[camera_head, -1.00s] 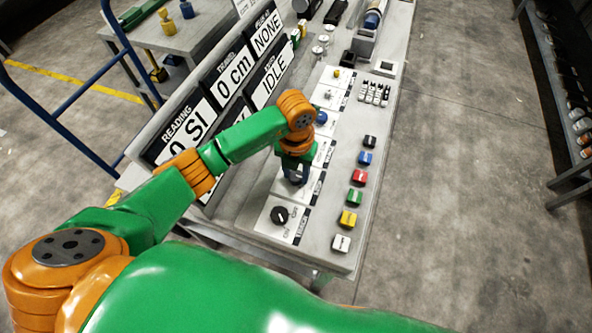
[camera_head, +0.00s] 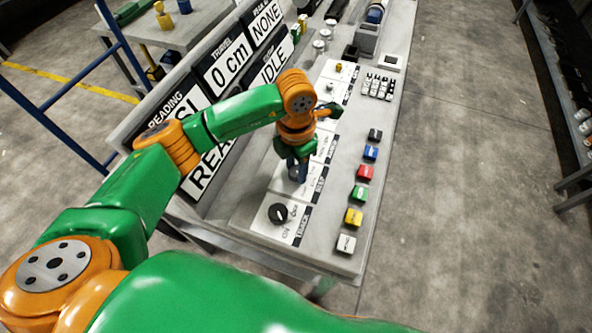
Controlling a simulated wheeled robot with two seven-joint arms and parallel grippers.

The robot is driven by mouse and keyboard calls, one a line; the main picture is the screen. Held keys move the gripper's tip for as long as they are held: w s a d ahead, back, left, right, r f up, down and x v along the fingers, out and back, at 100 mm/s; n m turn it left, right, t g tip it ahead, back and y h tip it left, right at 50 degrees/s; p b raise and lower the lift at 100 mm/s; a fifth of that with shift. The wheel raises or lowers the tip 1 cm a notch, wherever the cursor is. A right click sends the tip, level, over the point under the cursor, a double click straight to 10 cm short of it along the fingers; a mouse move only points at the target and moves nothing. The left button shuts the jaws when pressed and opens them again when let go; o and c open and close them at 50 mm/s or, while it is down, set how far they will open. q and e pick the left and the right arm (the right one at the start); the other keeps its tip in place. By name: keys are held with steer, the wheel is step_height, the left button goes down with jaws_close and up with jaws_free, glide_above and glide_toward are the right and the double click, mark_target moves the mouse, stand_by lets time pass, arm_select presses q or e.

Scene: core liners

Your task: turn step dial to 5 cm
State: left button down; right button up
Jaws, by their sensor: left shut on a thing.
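The step dial sits on its white plate (camera_head: 314,190), the one labelled STEP, on the grey console. My left gripper (camera_head: 299,174) points down over this plate and is shut on the step dial. The fingers and wrist hide most of the dial, so its pointer and setting cannot be read. The travel display (camera_head: 228,66) reads 0 cm. My right gripper is not in view.
A black dial (camera_head: 278,213) stands on the plate in front. Several coloured blocks, among them a yellow one (camera_head: 353,217), line the console's right side. Tilted displays, including one reading IDLE (camera_head: 272,68), stand to the left. Open floor lies right.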

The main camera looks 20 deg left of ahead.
mark_target(296, 171)
arm_select(q)
steer(key=shift+m+b, duration=0.75)
steer(key=shift+m, duration=0.25)
steer(key=shift+c, duration=2.1)
jaws_free()
step_height(296, 171, up, 7)
steer(key=shift+d+r+b, duration=0.1)
steer(key=shift+b, duration=0.7)
